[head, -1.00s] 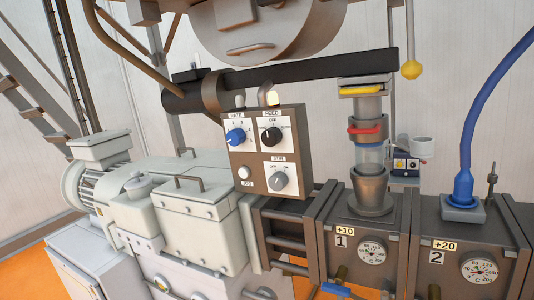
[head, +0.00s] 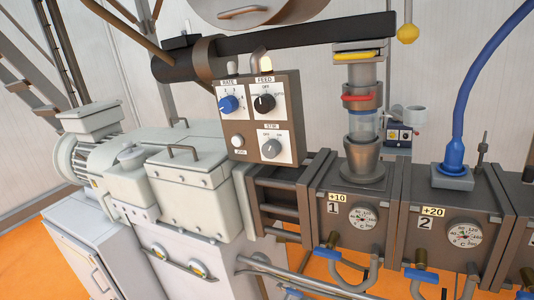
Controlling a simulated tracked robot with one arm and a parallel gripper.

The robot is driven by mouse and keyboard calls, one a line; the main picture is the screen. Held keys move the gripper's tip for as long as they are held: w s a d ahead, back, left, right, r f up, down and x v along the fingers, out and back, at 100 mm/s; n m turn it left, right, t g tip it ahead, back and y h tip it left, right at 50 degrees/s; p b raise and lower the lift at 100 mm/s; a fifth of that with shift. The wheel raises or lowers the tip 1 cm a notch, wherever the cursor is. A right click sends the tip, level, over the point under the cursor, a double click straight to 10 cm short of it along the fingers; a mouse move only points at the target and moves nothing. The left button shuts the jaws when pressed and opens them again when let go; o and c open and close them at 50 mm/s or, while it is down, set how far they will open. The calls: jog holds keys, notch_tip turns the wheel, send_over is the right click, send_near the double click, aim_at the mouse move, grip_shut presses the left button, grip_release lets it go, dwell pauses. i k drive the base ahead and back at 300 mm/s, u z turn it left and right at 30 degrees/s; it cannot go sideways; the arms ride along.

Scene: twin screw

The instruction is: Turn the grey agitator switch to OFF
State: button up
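The grey agitator switch (head: 271,148) is a round knob on a white plate marked STIR, at the lower right of a brown control box (head: 238,113). OFF and ON marks sit above the knob. Its pointer is too small to read surely. On the same box are a blue RATE knob (head: 228,104), a black FEED knob (head: 264,103) and a round white JOG button (head: 238,141). A pale lamp (head: 265,62) stands on top of the box. My gripper is not in view, and nothing covers the box.
A long dark bar (head: 310,38) runs above and behind the box. A white machine housing (head: 187,181) stands to the left. Brown barrel blocks (head: 345,235) with dials and a sight-glass feed column (head: 364,125) stand to the right. Pipes with blue-handled valves (head: 327,253) run below.

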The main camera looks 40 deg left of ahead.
aim_at(270, 149)
jog(key=z, duration=1.55)
jog(key=k, duration=1.4)
jog(key=u, duration=1.4)
jog(key=i, duration=1)
jog(key=z, duration=0.05)
